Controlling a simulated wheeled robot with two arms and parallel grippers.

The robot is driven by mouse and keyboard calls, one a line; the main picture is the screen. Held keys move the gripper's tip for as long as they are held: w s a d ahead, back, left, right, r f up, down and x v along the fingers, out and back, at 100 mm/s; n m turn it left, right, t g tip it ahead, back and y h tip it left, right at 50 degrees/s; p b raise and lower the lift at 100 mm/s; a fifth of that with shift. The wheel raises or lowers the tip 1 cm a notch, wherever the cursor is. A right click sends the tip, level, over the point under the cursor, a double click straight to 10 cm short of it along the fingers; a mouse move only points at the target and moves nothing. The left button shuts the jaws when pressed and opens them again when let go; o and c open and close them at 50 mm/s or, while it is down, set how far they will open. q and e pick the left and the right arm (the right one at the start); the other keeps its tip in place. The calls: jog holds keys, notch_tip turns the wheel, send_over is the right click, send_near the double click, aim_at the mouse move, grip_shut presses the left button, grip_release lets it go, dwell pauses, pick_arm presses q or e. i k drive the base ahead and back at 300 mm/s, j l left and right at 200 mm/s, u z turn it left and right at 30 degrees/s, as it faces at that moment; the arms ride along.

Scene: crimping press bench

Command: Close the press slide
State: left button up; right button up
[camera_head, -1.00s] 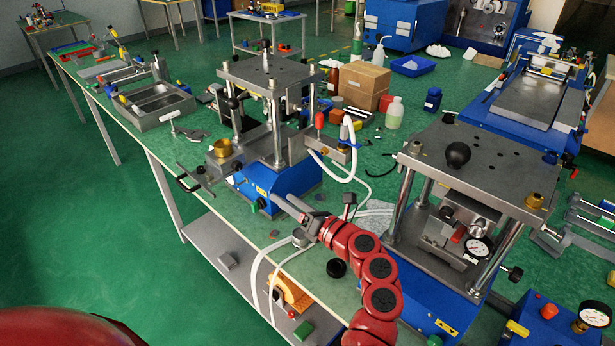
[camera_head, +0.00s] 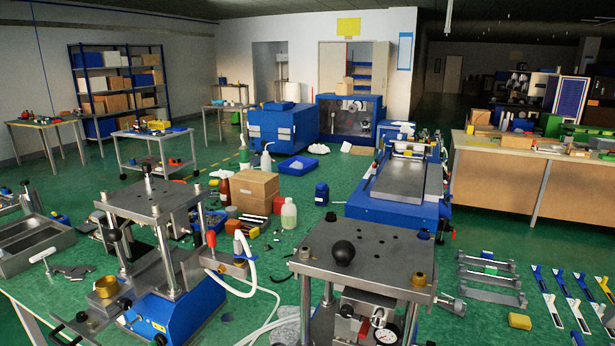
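Two presses stand on the green bench. The left press (camera_head: 150,204) has a steel top plate on posts and a blue base (camera_head: 185,310). A grey slide plate with a brass cup (camera_head: 107,287) sticks out from its left side, so the slide looks pulled out. A dark handle shows low at its front, partly cut off by the frame. The right press (camera_head: 385,262) has a steel top plate with a black ball knob (camera_head: 343,253); a gauge (camera_head: 386,336) shows below it. Its lower part is out of frame. Neither of my grippers is in view.
A blue machine with a steel bed (camera_head: 400,180) is at back right. A white hose (camera_head: 262,262) runs between the presses. A steel tray (camera_head: 32,240) lies far left.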

aim_at(106, 310)
jog(key=j+u, duration=0.1)
jog(key=u, duration=0.75)
jog(key=j+u, duration=0.15)
jog(key=u, duration=0.25)
